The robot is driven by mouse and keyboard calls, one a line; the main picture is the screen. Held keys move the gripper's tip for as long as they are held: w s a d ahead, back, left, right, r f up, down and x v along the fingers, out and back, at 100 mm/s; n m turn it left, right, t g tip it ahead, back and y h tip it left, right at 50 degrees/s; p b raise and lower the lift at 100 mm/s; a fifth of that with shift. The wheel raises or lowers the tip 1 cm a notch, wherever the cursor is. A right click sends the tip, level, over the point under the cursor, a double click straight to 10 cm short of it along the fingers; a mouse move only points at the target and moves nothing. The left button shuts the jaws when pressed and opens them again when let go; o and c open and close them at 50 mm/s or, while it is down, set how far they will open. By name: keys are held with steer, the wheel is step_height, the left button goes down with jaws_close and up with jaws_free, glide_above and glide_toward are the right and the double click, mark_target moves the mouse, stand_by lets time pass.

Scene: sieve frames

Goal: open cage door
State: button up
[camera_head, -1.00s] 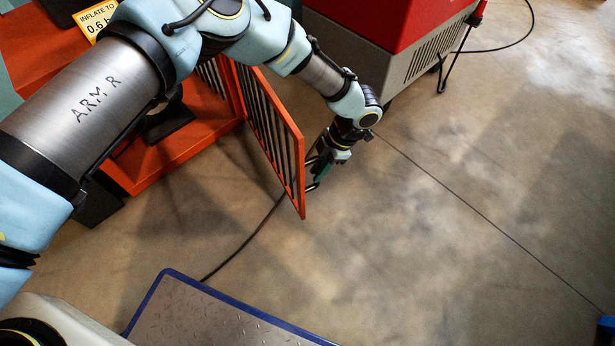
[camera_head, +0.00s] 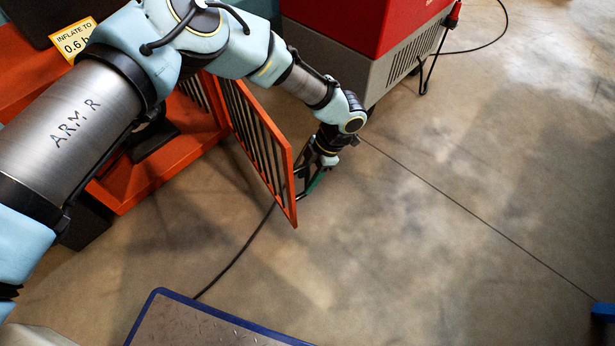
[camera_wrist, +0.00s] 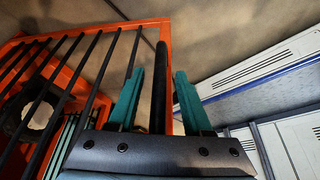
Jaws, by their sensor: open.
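The cage door (camera_head: 262,135) is an orange frame with dark upright bars. It stands swung out from the orange cage (camera_head: 150,175), angled toward the front right. My gripper (camera_head: 310,186) is at the door's outer right side, low and near its free edge. In the wrist view, the teal fingers are open, with a black upright bar (camera_wrist: 159,110) between them, near the orange edge. It looks like the door's handle. Gaps show on both sides of it. Fingertip contact is hard to see in the head view.
A red and grey machine (camera_head: 375,50) stands behind my wrist. A blue-edged metal plate (camera_head: 205,325) lies at the front. A black cable (camera_head: 235,262) runs across the floor below the door. Open floor (camera_head: 450,230) lies to the right.

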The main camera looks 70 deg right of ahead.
steer(key=p+v, duration=0.1)
steer(key=v, duration=0.9)
steer(key=shift+r, duration=0.35)
steer(key=shift+s, duration=0.1)
